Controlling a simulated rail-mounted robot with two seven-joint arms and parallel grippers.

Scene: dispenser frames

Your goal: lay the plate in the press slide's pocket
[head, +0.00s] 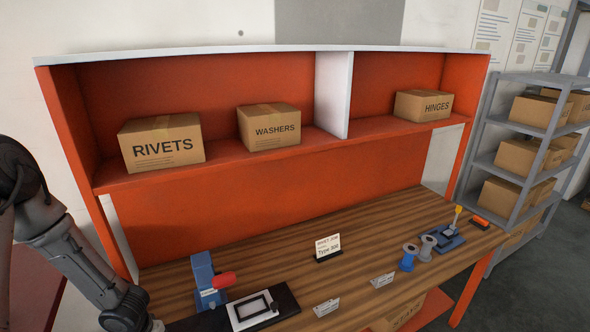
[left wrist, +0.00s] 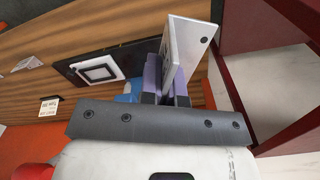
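The press (head: 205,282) is blue with a red handle and stands on the workbench's left part in the head view. Beside it lies the black slide (head: 286,300) with a light block bearing a dark rectangular pocket (head: 253,310); the pocket also shows in the left wrist view (left wrist: 98,72). My left gripper (left wrist: 168,82) is shut on a pale plate (left wrist: 190,48) with a dark hole near one corner. The plate stands on edge between the fingers, apart from the pocket. In the head view my left gripper's fingers and the plate are out of frame. My right gripper is in neither view.
A sign card (head: 328,247), small label cards (head: 326,307), blue-grey spools (head: 409,257) and a blue tool (head: 447,238) stand on the wooden workbench (head: 190,275). Cardboard boxes (head: 162,142) sit on the orange shelf above. A dark red frame (left wrist: 232,65) is close beside the plate in the left wrist view.

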